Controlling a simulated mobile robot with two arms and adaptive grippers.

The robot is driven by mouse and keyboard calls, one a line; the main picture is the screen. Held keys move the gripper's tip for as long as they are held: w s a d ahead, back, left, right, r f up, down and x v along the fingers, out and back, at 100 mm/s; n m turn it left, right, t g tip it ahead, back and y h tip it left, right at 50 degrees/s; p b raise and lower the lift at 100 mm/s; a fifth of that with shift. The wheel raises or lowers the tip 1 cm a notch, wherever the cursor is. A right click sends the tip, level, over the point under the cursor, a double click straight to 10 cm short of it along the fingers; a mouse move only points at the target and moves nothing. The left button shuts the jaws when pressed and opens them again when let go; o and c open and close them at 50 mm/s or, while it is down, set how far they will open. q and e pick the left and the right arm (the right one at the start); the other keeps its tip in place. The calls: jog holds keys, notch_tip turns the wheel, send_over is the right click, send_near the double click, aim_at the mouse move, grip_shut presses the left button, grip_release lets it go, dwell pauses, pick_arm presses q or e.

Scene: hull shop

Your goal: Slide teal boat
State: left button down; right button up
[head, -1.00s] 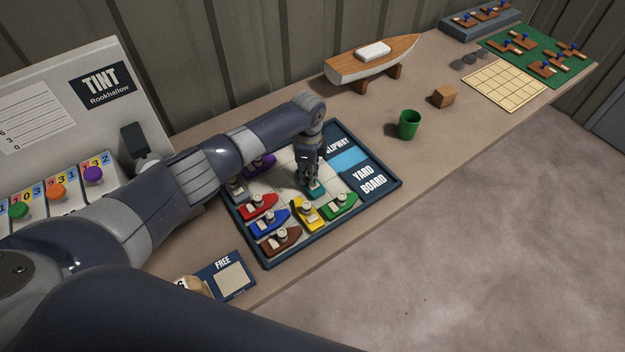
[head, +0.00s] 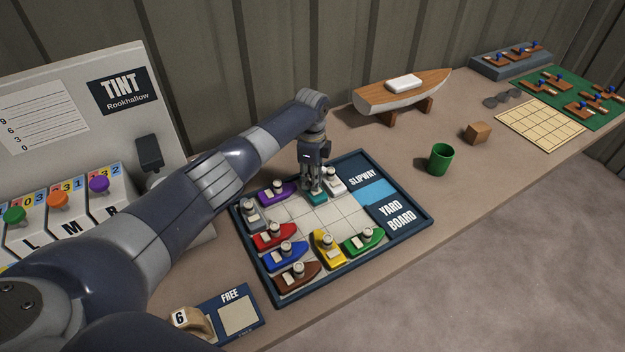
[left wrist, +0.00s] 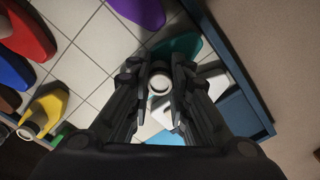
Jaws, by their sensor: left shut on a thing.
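The teal boat (head: 318,198) stands on the yard board (head: 402,221), between the purple boat (head: 277,190) and the white boat (head: 334,181). My left gripper (head: 314,188) points down and is shut on the teal boat's round funnel. In the left wrist view the fingers close on both sides of that pale round funnel (left wrist: 160,82), with the teal hull (left wrist: 176,50) beneath. The grey, red, blue, brown, yellow and green boats stand on other cells. My right gripper is not in view.
Bare grid cells lie in the middle of the board, in front of the teal boat. The light-blue slipway strip (head: 376,192) is at the right. A green cup (head: 439,159) and wooden block (head: 477,133) stand beyond. A tint panel (head: 80,130) stands at left.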

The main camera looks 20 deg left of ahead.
aim_at(310, 176)
pick_arm(q)
jog(key=c, duration=1.4)
grip_release()
jog(key=shift+w+a, duration=0.15)
jog(key=shift+c, duration=0.2)
notch_tip(310, 176, up, 12)
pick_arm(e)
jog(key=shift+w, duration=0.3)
pick_arm(q)
jog(key=shift+a, duration=0.1)
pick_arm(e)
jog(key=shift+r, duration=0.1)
